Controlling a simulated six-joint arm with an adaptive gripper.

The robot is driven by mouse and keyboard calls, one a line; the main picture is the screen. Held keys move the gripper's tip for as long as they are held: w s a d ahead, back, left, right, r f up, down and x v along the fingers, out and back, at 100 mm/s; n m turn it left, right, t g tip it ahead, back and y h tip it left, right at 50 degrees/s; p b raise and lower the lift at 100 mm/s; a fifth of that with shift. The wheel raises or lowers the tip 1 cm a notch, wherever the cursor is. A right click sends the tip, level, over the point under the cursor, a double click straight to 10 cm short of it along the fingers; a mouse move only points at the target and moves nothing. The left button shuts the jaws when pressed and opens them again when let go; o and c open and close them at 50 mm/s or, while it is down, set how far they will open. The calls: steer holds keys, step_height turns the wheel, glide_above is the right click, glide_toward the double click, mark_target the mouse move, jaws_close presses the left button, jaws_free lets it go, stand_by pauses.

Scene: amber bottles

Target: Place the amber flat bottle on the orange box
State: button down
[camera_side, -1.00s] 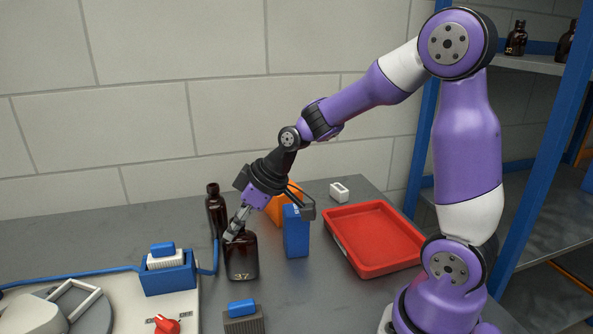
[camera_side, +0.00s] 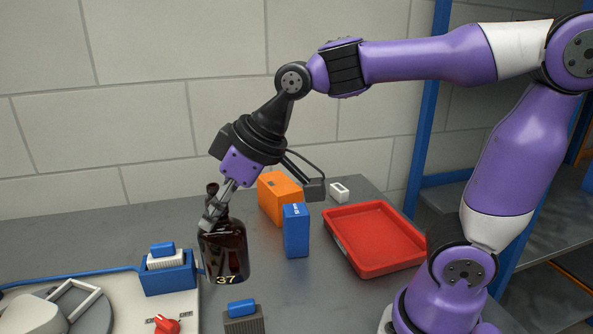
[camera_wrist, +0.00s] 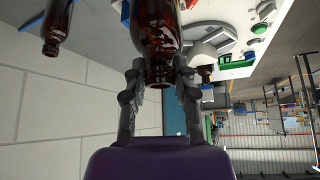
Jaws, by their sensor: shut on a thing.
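The amber flat bottle (camera_side: 224,255), marked 37, hangs upright in my gripper (camera_side: 216,212) in the side view. My gripper is shut on its neck, and the bottle appears to be held above the table. In the wrist view, the bottle (camera_wrist: 160,30) is between the two fingers of my gripper (camera_wrist: 160,85). The orange box (camera_side: 279,198) stands on the table to the right of the bottle, behind the blue box. Its lower right part is hidden by the blue box.
A blue box (camera_side: 296,231) stands in front of the orange box. A red tray (camera_side: 344,250) is to the right, with a small white block (camera_side: 339,191) behind it. Another brown bottle (camera_side: 212,189) is mostly hidden behind the held one. A blue holder (camera_side: 170,278) is at left.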

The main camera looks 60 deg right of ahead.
steer(key=shift+s+a+r, duration=0.1)
steer(key=shift+a+r, duration=0.2)
steer(key=w+d+r+m+h, duration=0.2)
steer(key=w+d+r+m, duration=0.15)
steer(key=d, duration=0.35)
steer(key=w+d+r+m+h, duration=0.2)
steer(key=w+d+r+m, duration=0.15)
steer(key=d, duration=0.35)
steer(key=w+d+r+m+h, duration=0.2)
steer(key=w+d+r+m, duration=0.15)
steer(key=d, duration=0.25)
steer(key=d+f+m, duration=0.1)
steer(key=d+f, duration=1.1)
steer(key=shift+w+g, duration=0.2)
steer(key=shift+g, duration=0.1)
steer(key=shift+d, duration=0.1)
steer(key=c, duration=0.6)
jaws_free()
steer(key=shift+f, duration=0.1)
steer(key=shift+c, duration=0.2)
